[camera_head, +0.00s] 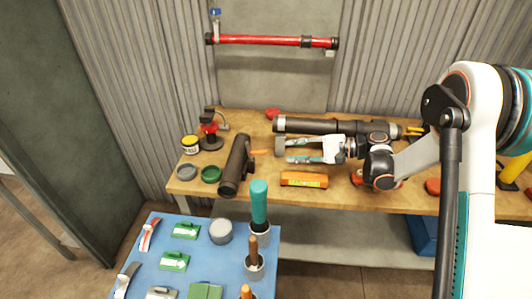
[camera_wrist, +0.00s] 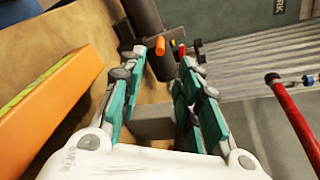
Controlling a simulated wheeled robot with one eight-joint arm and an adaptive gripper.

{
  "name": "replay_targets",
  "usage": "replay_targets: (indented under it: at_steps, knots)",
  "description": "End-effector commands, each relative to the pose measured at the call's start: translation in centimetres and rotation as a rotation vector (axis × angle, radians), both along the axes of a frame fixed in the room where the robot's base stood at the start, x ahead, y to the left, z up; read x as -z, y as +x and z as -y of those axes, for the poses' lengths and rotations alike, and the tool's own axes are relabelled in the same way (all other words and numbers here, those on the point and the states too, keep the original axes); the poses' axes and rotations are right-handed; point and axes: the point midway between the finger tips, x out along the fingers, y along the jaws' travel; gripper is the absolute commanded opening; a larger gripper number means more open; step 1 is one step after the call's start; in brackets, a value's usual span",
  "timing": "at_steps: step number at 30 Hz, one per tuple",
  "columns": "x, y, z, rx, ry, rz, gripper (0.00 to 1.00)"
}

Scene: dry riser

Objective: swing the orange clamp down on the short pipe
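The short pipe, a dark brown tube (camera_head: 237,165), lies on the workbench, its near end toward the front edge. An orange piece (camera_head: 259,152), seemingly the clamp's handle, sticks out from the pipe's right side. Its orange tip (camera_wrist: 160,46) also shows in the wrist view against the dark tube (camera_wrist: 160,62). The rest of the clamp is hard to make out. In the wrist view the orange tip lies ahead, between the open teal fingers (camera_wrist: 162,66). I cannot tell any contact.
An orange spirit level (camera_head: 304,180) lies just in front of my gripper. A long dark pipe (camera_head: 305,125) lies behind it. A red pipe (camera_head: 270,40) runs along the wall. A blue table (camera_head: 210,263) with several tools stands in front.

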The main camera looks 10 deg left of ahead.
Motion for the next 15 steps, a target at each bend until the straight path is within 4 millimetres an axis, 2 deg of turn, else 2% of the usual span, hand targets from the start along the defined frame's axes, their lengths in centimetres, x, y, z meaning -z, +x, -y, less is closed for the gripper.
replay_targets:
  at_steps: [1,9,15]
  knots:
    - [0.5,0.0,-1.2,-0.003,-0.001,0.000,0.31]
    - [1.6,0.0,-6.3,-0.003,-0.001,0.000,0.31]
    - [2.1,0.1,-9.0,-0.001,-0.001,0.001,0.31]
